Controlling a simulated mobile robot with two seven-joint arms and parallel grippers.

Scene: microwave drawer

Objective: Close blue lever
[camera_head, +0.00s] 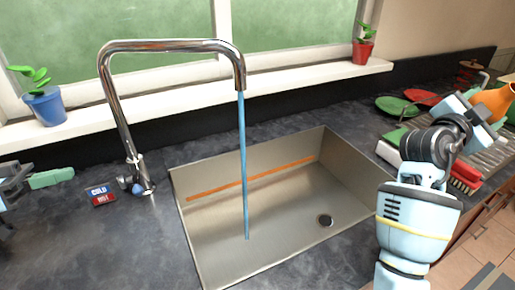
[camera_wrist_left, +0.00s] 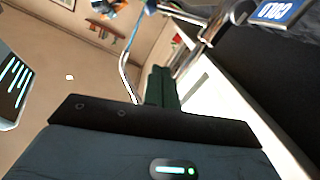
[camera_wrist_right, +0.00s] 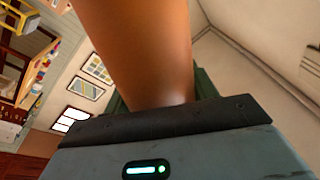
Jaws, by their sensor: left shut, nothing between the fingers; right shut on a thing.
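The chrome faucet (camera_head: 125,110) stands behind the sink's left end, with a blue stream of water (camera_head: 243,165) running from its spout. Its small blue lever (camera_head: 138,189) is at the base, beside a COLD/HOT sign (camera_head: 100,194). My left gripper (camera_head: 68,174) is left of the sign, shut and empty, its green fingers pointing right toward the faucet base, apart from the lever. In the left wrist view the shut fingers (camera_wrist_left: 160,85) show, with the sign (camera_wrist_left: 280,12) at the top right. My right gripper (camera_wrist_right: 155,100) is shut on an orange object (camera_head: 496,100) at the right.
A steel sink (camera_head: 290,200) fills the middle. A blue pot (camera_head: 45,106) and a red pot (camera_head: 362,51) stand on the windowsill. Green and red plates (camera_head: 396,106) and a red brush (camera_head: 465,176) lie at the right. The counter left of the sink is mostly clear.

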